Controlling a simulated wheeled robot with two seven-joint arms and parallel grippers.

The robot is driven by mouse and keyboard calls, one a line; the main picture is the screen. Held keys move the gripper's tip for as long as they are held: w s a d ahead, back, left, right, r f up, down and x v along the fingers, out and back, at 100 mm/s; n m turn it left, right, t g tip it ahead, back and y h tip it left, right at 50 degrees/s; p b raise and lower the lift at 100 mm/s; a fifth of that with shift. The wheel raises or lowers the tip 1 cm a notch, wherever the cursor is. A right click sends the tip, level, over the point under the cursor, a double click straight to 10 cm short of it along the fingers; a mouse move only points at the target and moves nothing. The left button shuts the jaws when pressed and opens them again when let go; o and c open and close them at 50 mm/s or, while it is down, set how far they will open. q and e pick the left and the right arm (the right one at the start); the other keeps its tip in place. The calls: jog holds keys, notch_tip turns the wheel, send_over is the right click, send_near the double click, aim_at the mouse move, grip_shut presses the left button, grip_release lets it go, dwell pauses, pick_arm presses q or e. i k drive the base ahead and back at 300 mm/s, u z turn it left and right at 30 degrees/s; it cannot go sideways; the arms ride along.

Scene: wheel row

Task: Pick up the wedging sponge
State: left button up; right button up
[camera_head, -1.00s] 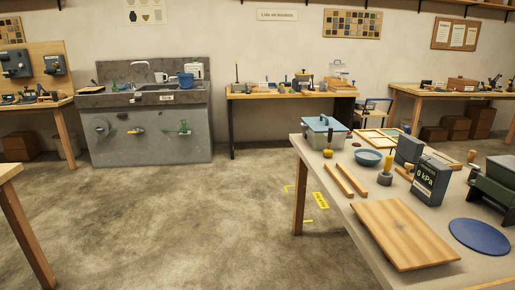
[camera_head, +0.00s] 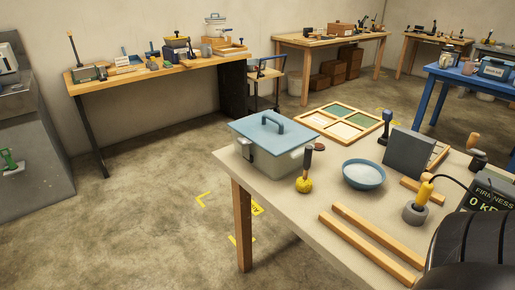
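A yellow, rough-looking ball with an upright dark handle (camera_head: 304,184) stands on the near table (camera_head: 285,208), just right of a lidded box. It looks like a sponge on a stick, but I cannot tell for sure that it is the wedging sponge. Neither of my grippers shows in view. A dark rounded part (camera_head: 478,255), probably of my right arm, covers the lower right corner and hides part of the table.
Around the yellow ball are the blue-lidded box (camera_head: 270,142), a blue bowl (camera_head: 363,175), two wooden strips (camera_head: 372,245), a wooden frame (camera_head: 343,124), a grey block (camera_head: 409,153) and a firmness gauge (camera_head: 487,197). A bench (camera_head: 160,76) stands behind.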

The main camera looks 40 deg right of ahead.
aim_at(304, 185)
jog(key=i, duration=1.9)
jog(key=z, duration=2.35)
